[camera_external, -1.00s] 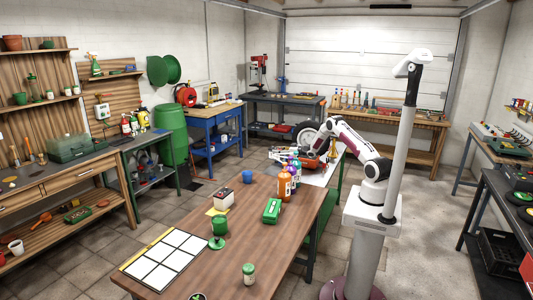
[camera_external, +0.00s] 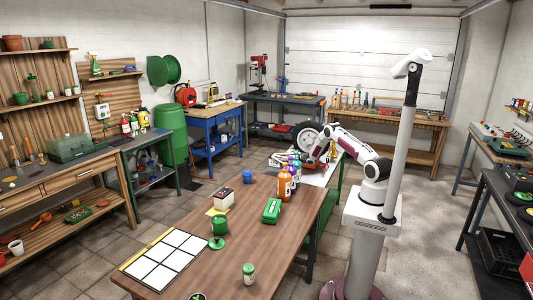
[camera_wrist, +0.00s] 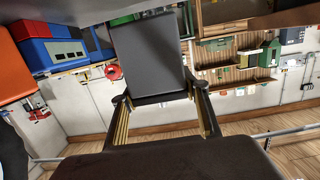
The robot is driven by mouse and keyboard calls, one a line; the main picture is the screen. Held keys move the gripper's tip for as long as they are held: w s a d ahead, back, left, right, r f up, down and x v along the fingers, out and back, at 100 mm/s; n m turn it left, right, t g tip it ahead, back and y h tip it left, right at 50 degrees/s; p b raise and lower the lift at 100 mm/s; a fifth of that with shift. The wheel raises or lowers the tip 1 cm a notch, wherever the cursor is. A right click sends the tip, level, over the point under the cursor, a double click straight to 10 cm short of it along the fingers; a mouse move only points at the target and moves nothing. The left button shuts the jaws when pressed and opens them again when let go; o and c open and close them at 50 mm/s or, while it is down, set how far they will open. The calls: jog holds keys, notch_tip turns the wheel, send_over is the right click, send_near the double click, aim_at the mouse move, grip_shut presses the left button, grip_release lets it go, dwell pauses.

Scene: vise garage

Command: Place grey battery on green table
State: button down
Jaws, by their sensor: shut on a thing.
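In the wrist view my gripper (camera_wrist: 160,98) is shut on a dark grey block, the grey battery (camera_wrist: 150,52), which sits between the two fingers. In the external view my gripper (camera_external: 312,161) is low over the white-topped table with green legs (camera_external: 329,180), behind the bottles; the battery is too small or hidden to make out there. A bench with a green frame (camera_external: 133,152) stands at the left. I cannot tell which of these is the green table.
A wheel (camera_external: 305,138) stands behind my gripper. Grey floor is clear at the left.

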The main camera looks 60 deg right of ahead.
jog(key=shift+r, duration=0.1)
jog(key=shift+f, duration=1.8)
jog(key=shift+f, duration=0.15)
jog(key=c, duration=1.1)
grip_release()
jog(key=shift+f, duration=0.2)
jog(key=shift+r, duration=0.15)
jog(key=s+r, duration=0.1)
jog(key=s, duration=1.1)
jog(key=shift+r, duration=0.4)
jog(key=shift+w+r, duration=0.1)
